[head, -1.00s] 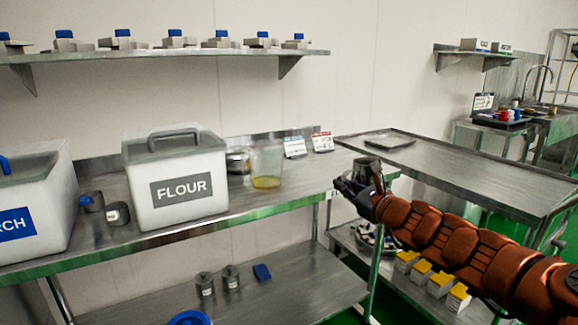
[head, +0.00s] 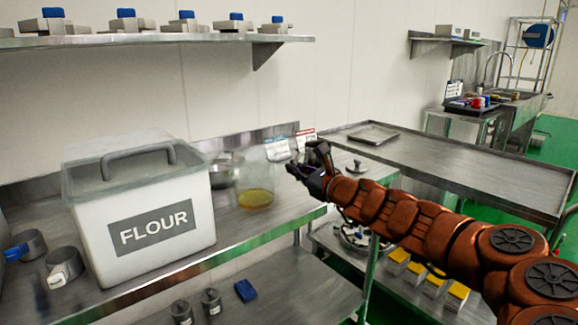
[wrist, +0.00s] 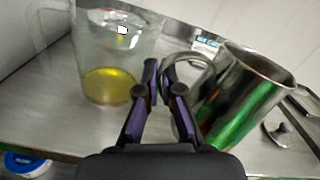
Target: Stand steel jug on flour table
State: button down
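The steel jug (wrist: 240,95) is large at the right of the wrist view, its open rim at upper right. My gripper (wrist: 161,72) is closed on the jug's handle, with the handle between the two fingers. In the head view the jug (head: 319,154) is a small dark shape at my gripper (head: 302,168), partly hidden by it. It is over or near the right end of the steel flour table (head: 238,240). I cannot tell whether its base touches the top. The white FLOUR bin (head: 150,225) stands on this table.
A clear jug with yellow liquid (head: 256,192) stands just left of my gripper, with a steel bowl (head: 222,172) behind it. Two small cards (head: 278,148) stand at the back. Another steel table (head: 450,175) with a tray (head: 373,134) lies to the right.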

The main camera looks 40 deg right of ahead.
jog(key=w+d, duration=0.3)
jog(key=w+d+f, duration=0.1)
jog(key=w+d, duration=0.2)
jog(key=d, duration=0.1)
jog(key=w+d, duration=0.3)
jog(key=d, duration=0.1)
jog(key=shift+w+f, duration=0.25)
jog(key=shift+w, duration=0.05)
jog(key=shift+f+b, duration=0.5)
jog(key=shift+f, duration=1.15)
jog(key=shift+f, duration=0.1)
jog(key=c, duration=1.3)
grip_release()
jog(key=shift+f, duration=0.1)
jog(key=shift+s+r, duration=0.15)
jog(key=shift+r, duration=0.05)
jog(key=s, duration=0.6)
jog(key=s+p, duration=0.1)
jog(key=s, duration=0.4)
jog(key=shift+s+a+f, duration=0.15)
jog(key=shift+s, duration=0.2)
